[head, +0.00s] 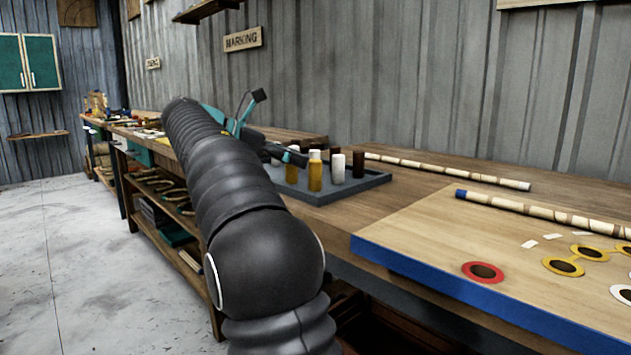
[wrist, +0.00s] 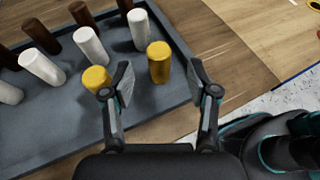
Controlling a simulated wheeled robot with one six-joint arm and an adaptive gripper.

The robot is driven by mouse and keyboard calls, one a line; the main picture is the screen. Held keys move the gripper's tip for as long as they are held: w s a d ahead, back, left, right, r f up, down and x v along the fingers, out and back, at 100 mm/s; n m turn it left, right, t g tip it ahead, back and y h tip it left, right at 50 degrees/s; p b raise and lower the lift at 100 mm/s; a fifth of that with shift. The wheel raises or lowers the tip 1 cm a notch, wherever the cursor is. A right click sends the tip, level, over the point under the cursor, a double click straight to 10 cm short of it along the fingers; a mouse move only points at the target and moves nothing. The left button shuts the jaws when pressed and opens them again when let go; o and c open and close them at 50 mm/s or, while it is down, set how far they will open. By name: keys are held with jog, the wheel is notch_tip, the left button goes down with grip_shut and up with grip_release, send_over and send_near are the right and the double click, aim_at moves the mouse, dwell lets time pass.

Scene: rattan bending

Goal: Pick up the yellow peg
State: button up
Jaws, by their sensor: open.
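In the wrist view, a yellow peg (wrist: 159,64) stands upright on the grey tray (wrist: 60,128), near the tray's edge. My gripper (wrist: 161,72) is open, and this peg shows between its two fingertips. I cannot tell whether the fingers are level with it or still short of it. A second yellow peg (wrist: 95,78) stands just left of the left finger, which partly hides it. In the head view, one yellow peg (head: 315,176) stands clear on the tray (head: 345,192). My gripper (head: 291,157) is beside it to the left, partly hidden by my arm.
Several white pegs (wrist: 90,46) and brown pegs (wrist: 41,36) stand close by on the tray. A board with a blue edge (head: 440,270) holds a red ring (head: 482,272) and yellow rings (head: 563,267). Rattan poles (head: 450,171) lie behind. The floor at left is clear.

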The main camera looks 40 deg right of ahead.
aim_at(315, 160)
jog(key=shift+b+x, duration=0.9)
jog(key=shift+x, duration=1.9)
jog(key=shift+w, duration=0.1)
jog(key=c, duration=1.1)
